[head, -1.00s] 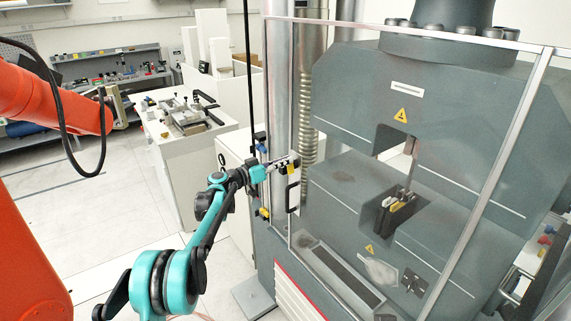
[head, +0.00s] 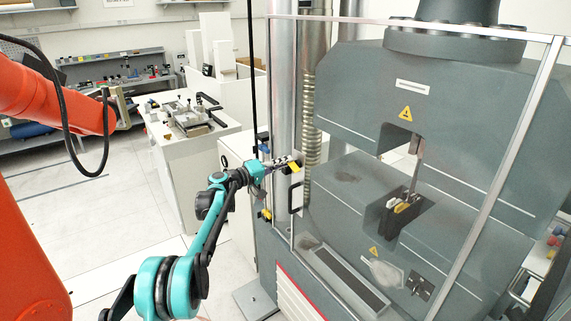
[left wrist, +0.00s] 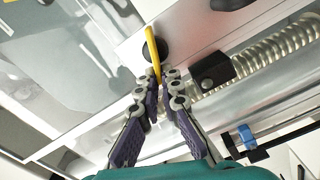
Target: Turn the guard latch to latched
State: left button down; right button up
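The guard latch is a yellow lever on a round black knob, fixed to the pale frame of the clear guard. The lever (left wrist: 153,48) runs down from the knob between my left fingertips in the left wrist view. A yellow piece also shows at the gripper tip in the head view (head: 293,167). My left gripper (left wrist: 159,82), on the teal arm, has its fingers drawn together with the lever's end between them. In the head view the gripper (head: 284,163) is at the guard's left edge, partly covering the latch. My right gripper is not in view.
The testing machine (head: 350,190) stands behind the clear guard. A black handle (head: 295,197) is just below the latch. A ribbed metal hose (head: 312,110) runs close behind. An orange arm (head: 60,110) with a black cable is at the left. Open floor lies left of the teal arm.

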pick_arm(q)
jog(key=shift+w+a+f+n+b, duration=0.1)
jog(key=shift+f+n+b, duration=0.15)
jog(key=shift+n, duration=0.85)
jog(key=shift+a+f+n+b, duration=0.15)
jog(key=shift+f+n, duration=0.1)
jog(key=shift+n, duration=0.85)
jog(key=shift+d, duration=0.1)
jog(key=c, duration=1.7)
grip_release()
jog(key=v, duration=1.2)
